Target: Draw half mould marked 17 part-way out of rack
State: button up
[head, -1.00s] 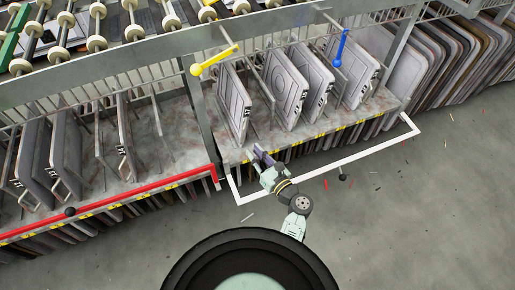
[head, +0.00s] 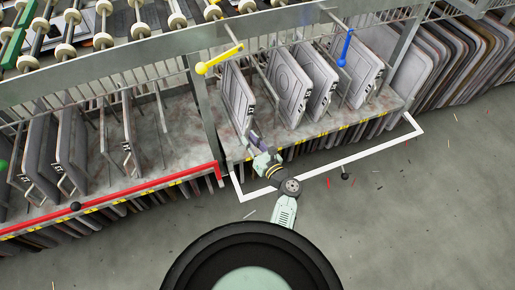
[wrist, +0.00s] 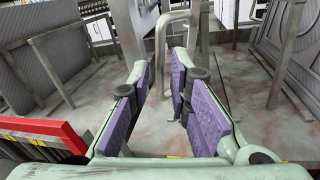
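Several grey half moulds stand upright in the right bay of the rack, the leftmost (head: 238,97) nearest my gripper (head: 254,141). Their small labels are too blurred to read, so I cannot tell which is marked 17. My gripper is at the bay's front edge, just below and in front of that leftmost mould. In the wrist view my gripper (wrist: 162,84) is open, its purple pads apart with nothing held between them. A pale bent-bar handle (wrist: 176,18) rises straight ahead, between and beyond the fingertips. I cannot tell how far ahead it is.
A red rail (head: 130,199) edges the left bay, which holds more moulds (head: 70,150). A yellow lever (head: 219,59) and a blue lever (head: 345,47) hang above the right bay. A white line (head: 330,172) marks the floor in front. Wrist view: plates (wrist: 45,65) and (wrist: 285,40) stand either side.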

jog(key=shift+x, duration=1.65)
jog(key=shift+c, duration=0.4)
grip_shut()
